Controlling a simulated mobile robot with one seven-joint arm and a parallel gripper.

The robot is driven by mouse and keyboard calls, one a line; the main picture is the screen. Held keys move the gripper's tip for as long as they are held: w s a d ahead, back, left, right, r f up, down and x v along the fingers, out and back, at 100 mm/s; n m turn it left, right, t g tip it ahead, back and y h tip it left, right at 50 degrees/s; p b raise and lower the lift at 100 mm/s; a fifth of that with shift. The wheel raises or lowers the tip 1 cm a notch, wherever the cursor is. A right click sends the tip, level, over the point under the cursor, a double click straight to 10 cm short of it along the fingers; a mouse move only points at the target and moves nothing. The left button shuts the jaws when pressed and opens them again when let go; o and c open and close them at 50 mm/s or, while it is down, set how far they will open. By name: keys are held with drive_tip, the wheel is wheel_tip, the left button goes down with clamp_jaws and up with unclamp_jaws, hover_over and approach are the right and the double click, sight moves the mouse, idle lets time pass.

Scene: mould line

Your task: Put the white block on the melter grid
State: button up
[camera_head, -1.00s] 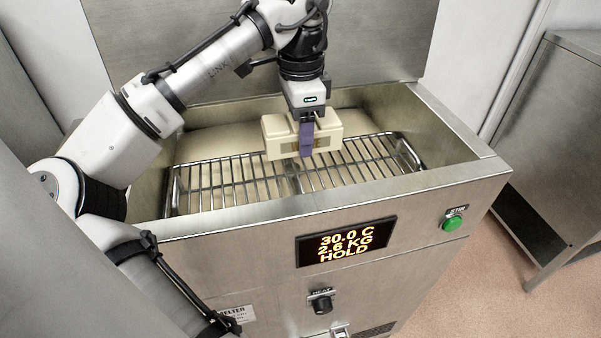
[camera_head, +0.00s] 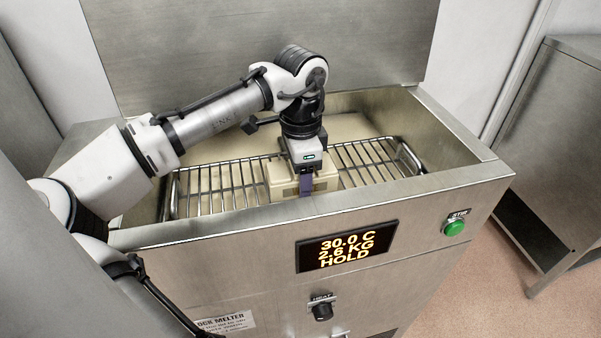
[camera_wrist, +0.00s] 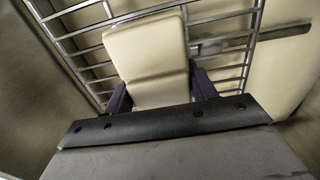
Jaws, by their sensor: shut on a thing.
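The white block (camera_head: 283,181) is cream-coloured and sits low at the middle of the melter grid (camera_head: 225,187), near the front wall. My gripper (camera_head: 306,184) points down and is shut on the block, with a purple finger showing on its near side. In the wrist view the block (camera_wrist: 148,60) lies between the two purple fingers of my gripper (camera_wrist: 160,88), with the grid bars (camera_wrist: 88,50) around it. I cannot tell whether the block's underside touches the bars, as the front wall and my gripper hide it.
The melter's steel front wall (camera_head: 240,228) and right rim (camera_head: 455,140) enclose the grid. A display (camera_head: 347,247) reads 30.0 C, 2.6 KG, HOLD. A green button (camera_head: 454,227) and a black knob (camera_head: 322,311) are on the front. A steel table (camera_head: 575,90) stands at the right.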

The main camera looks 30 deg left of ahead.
drive_tip(key=shift+f, duration=0.1)
drive_tip(key=o, duration=1.4)
wheel_tip(320, 180, up, 12)
drive_tip(key=p, duration=0.1)
